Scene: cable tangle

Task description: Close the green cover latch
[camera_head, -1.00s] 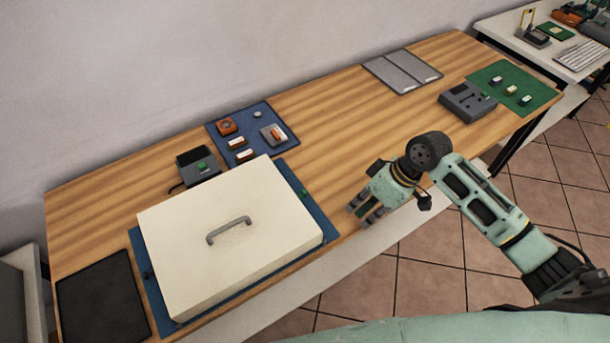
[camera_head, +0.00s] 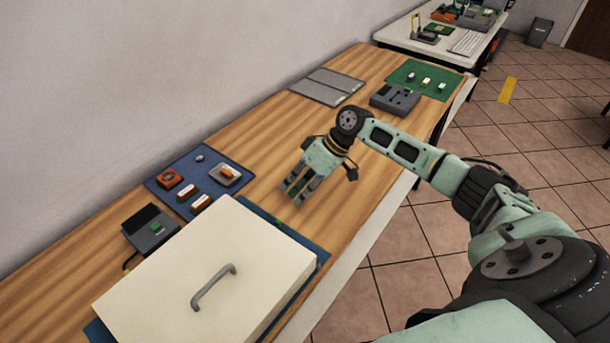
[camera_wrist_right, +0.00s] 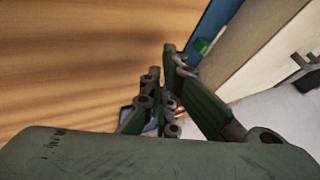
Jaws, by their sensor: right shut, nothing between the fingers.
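The cream cover (camera_head: 170,285) with a grey handle (camera_head: 213,287) lies on a blue mat (camera_head: 315,250) at the lower left of the head view. The small green latch (camera_head: 277,223) is at the cover's far right edge. It also shows in the right wrist view (camera_wrist_right: 202,46), beside the cover's side on the blue mat. My right gripper (camera_head: 293,192) is shut and empty above the wooden table, just beyond the latch and apart from it. In the wrist view its fingers (camera_wrist_right: 161,68) are left of the latch. My left gripper is out of view.
A blue mat (camera_head: 205,160) with small parts and a dark box with a green button (camera_head: 150,230) lie by the wall. Grey panels (camera_head: 326,87), a grey device (camera_head: 395,99) and a green mat (camera_head: 438,82) are farther along. Bare wood (camera_head: 350,190) surrounds my gripper.

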